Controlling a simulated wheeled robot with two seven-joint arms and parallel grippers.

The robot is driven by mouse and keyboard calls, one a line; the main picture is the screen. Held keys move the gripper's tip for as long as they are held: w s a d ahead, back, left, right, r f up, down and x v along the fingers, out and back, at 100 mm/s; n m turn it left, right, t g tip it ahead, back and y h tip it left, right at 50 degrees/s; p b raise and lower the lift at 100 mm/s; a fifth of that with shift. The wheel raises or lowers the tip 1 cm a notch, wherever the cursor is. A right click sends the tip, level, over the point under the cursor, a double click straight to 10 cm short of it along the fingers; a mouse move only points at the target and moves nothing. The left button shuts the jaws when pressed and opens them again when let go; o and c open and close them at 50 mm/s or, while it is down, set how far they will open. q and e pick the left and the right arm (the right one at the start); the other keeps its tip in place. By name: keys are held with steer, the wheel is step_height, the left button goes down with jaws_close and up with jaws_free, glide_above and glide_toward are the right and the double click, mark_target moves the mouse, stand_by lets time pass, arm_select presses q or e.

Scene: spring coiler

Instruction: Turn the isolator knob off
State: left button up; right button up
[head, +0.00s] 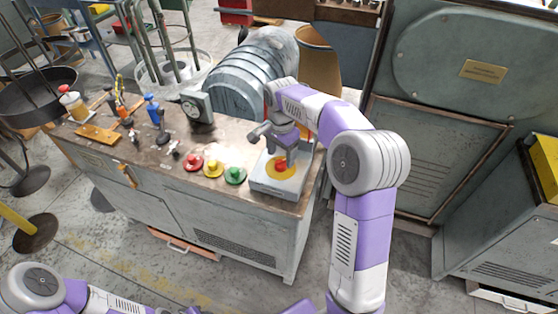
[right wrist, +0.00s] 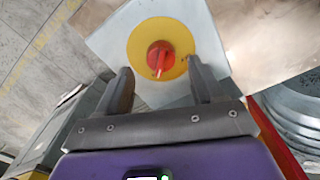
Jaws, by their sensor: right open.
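The isolator knob (head: 281,163) is red and sits on a round yellow plate (head: 270,172) on top of a grey box (head: 290,187) at the right end of the machine top. In the right wrist view the knob (right wrist: 160,57) lies ahead of the fingertips, roughly between their lines, with its bar pointing down the picture and slightly left. My right gripper (right wrist: 160,80) is open and empty; its fingers are apart from the knob. In the head view the right gripper (head: 272,140) hangs just above and behind the knob. My left gripper is out of view; only its arm shows at the lower left.
Red (head: 193,163), yellow (head: 213,169) and green (head: 235,175) push buttons stand left of the box. A dial gauge (head: 196,104) and several levers (head: 155,115) stand farther left. A ribbed grey housing (head: 250,75) is behind. A cabinet (head: 440,160) stands at the right.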

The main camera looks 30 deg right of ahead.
mark_target(281, 161)
step_height(281, 161, down, 4)
steer(key=shift+r+b, duration=0.25)
steer(key=shift+b, duration=0.2)
steer(key=shift+c, duration=0.3)
steer(key=c, duration=1)
